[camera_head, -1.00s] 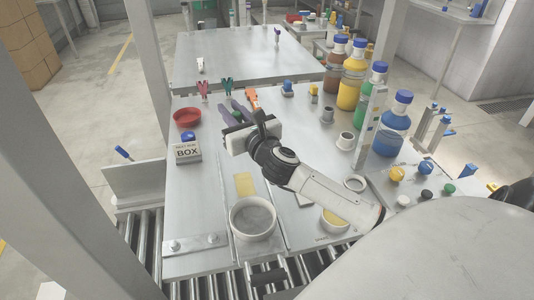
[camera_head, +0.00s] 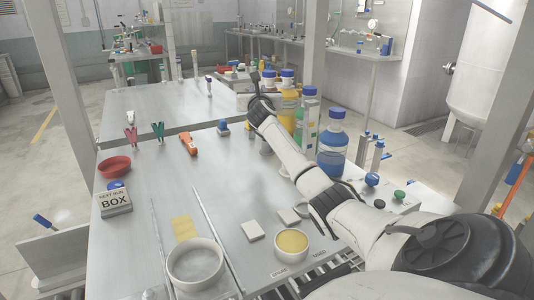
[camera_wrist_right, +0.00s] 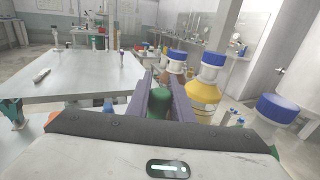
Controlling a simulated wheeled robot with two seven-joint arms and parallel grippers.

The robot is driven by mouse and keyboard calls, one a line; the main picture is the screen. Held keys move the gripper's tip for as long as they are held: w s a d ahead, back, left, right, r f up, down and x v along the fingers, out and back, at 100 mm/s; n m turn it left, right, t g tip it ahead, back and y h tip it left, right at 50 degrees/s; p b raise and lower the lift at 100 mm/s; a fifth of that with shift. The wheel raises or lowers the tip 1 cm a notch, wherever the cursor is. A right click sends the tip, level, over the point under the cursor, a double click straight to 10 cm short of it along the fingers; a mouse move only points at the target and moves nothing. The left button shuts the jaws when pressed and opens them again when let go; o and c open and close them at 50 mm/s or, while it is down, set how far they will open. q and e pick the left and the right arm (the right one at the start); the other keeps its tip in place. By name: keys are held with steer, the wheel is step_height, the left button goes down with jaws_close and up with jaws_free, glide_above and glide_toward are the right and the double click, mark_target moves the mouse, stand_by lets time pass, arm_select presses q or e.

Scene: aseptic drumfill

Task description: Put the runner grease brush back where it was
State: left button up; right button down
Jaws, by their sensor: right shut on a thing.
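My right arm reaches from the lower right across the table. Its gripper (camera_head: 256,84) is near the far right of the table, beside the row of bottles. In the right wrist view its purple fingers (camera_wrist_right: 160,101) are shut on a green thing (camera_wrist_right: 158,104), seen as a short rounded piece. I cannot tell from its shape whether this is the runner grease brush; no bristles show. A round pot with yellow contents (camera_head: 291,243) stands at the front right. A blue-handled tool (camera_head: 45,222) stands at the left edge. My left gripper is not in view.
Several blue-capped bottles, including a blue one (camera_head: 332,145), stand along the right side. A red bowl (camera_head: 114,166), a box marked NEXT RUN BOX (camera_head: 115,204) and a white bowl (camera_head: 196,264) are on the left and front.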

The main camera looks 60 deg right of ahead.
steer(key=s+d+f+b, duration=0.1)
steer(key=d+f+b, duration=0.2)
steer(key=f, duration=0.7)
steer(key=shift+s+f+m+g+h+b, duration=0.2)
steer(key=shift+s+m+g+h+b, duration=0.1)
steer(key=shift+g+b, duration=0.15)
steer(key=shift+d, duration=0.1)
steer(key=shift+f, duration=0.15)
steer(key=c, duration=1.6)
jaws_free()
steer(key=shift+o, duration=0.2)
